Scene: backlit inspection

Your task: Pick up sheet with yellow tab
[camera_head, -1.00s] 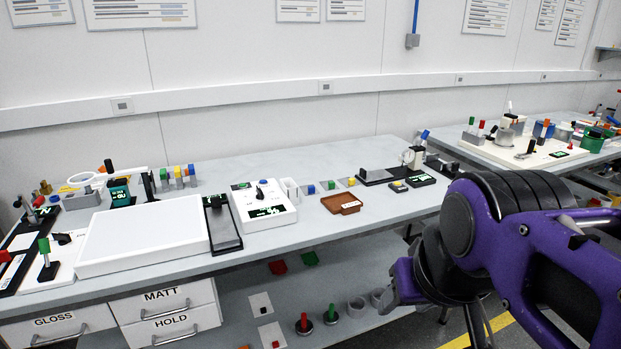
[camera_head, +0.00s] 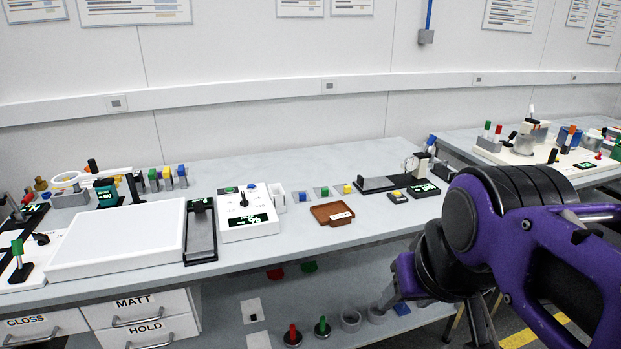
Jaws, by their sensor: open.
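Several small items with yellow parts are in view, and I cannot tell for certain which is the sheet with the yellow tab. A thin upright piece with a yellow top (camera_head: 167,172) stands between green-topped and blue-topped ones at the back left of the bench. A small grey square with a yellow block (camera_head: 347,189) lies near the bench's middle. My gripper (camera_head: 403,277) shows only partly at the end of my purple arm, low in front of the bench's front edge. It is open, well apart from both, and nothing shows in it.
A white light panel (camera_head: 120,241) fills the bench's left part. A white control box (camera_head: 248,212) and a brown tray (camera_head: 332,214) stand mid-bench. The lower shelf holds a red-handled piece (camera_head: 292,334) and others. Drawers (camera_head: 137,304) are below left. A second bench (camera_head: 590,181) stands at right.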

